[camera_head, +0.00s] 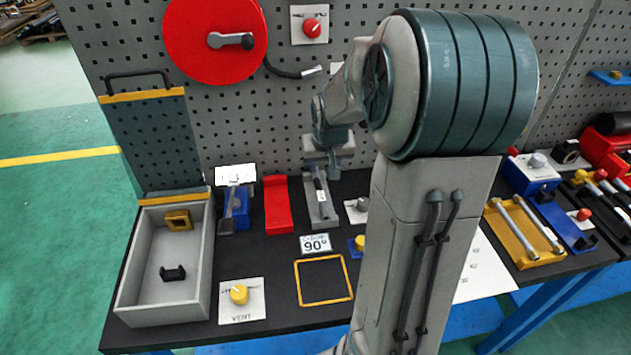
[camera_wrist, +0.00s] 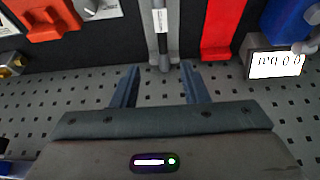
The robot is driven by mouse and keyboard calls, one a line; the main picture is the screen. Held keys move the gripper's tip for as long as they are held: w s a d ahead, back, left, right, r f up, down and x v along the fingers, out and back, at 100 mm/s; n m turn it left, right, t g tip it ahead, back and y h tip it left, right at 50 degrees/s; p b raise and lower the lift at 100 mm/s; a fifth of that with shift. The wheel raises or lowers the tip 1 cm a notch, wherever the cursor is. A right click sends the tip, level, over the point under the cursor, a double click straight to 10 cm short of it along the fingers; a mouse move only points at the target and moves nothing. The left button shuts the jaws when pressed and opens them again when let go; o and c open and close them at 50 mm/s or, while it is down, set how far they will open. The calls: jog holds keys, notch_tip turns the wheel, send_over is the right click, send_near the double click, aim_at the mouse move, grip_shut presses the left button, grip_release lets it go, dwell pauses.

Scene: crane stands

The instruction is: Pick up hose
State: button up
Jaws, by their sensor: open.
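The hose (camera_head: 285,72) is a short dark line that runs from the lower right edge of a red reel (camera_head: 190,50) on the pegboard and ends in a grey nozzle (camera_head: 312,71). The hose does not show in the wrist view. My gripper (camera_head: 328,170) is open and points down in front of the pegboard, below the nozzle and apart from it. In the wrist view my gripper (camera_wrist: 160,82) has its two dark fingers spread. Beyond them is a dark rod with a white label (camera_wrist: 162,35), and nothing is held.
The rod lies on a grey block (camera_head: 309,190) on the black bench below my gripper. Beside it stand a red block (camera_head: 277,204) and a white label card (camera_head: 236,175). An open grey box (camera_head: 208,260) stands at the bench's left end. A red knob (camera_head: 311,27) sits above the nozzle.

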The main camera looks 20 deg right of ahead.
send_near(319, 186)
jog(key=shift+x, duration=4.15)
grip_shut()
